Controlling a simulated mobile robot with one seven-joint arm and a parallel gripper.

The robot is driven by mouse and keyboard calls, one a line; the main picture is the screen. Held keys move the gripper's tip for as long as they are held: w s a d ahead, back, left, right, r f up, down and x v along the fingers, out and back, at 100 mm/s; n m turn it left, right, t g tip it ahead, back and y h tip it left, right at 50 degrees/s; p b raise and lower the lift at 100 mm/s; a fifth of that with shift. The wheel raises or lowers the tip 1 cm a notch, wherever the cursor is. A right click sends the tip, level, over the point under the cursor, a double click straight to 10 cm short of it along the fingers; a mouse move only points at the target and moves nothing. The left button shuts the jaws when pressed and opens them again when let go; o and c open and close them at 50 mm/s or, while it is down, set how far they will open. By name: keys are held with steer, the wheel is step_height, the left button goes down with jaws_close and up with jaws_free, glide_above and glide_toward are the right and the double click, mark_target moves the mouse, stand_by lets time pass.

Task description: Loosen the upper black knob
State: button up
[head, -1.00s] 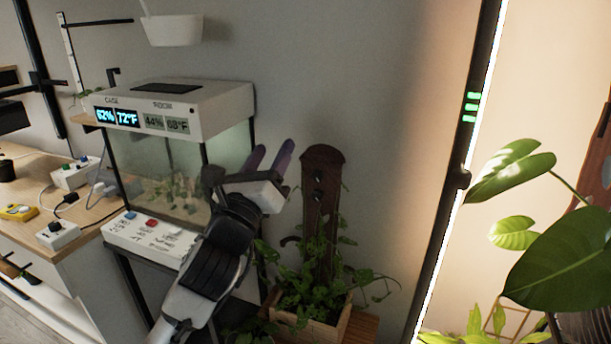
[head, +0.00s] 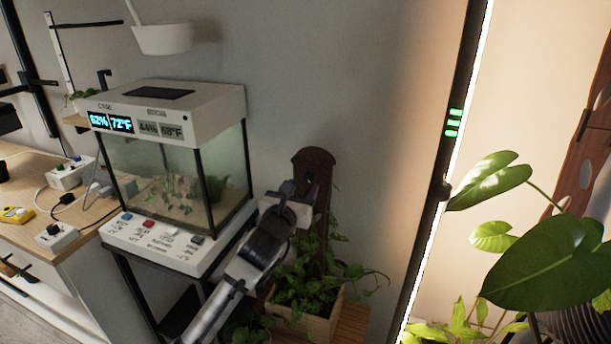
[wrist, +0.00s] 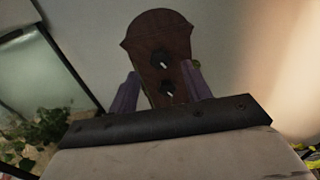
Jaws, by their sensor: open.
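A dark brown wooden board (head: 316,160) with a rounded top stands upright in a wooden planter. In the wrist view the board (wrist: 158,30) carries an upper black knob (wrist: 161,59) and a lower black knob (wrist: 168,89), each with a white mark. My gripper (wrist: 162,71) is open, its purple fingers on either side of the board's image, near the height of the knobs. It does not appear to hold either knob; the remaining distance is hard to tell. In the head view my gripper (head: 297,192) is in front of the board and hides most of its knobs.
A glass terrarium (head: 180,180) with a white lid and displays stands left of my arm. The planter (head: 305,322) holds leafy vines around the board. A black post with a light strip (head: 445,190) and large-leaved plants are at the right.

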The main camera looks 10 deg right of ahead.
mark_target(308, 179)
steer(key=shift+p+x, duration=0.45)
steer(key=shift+x, duration=1.4)
steer(key=shift+c, duration=0.4)
steer(key=c, duration=0.9)
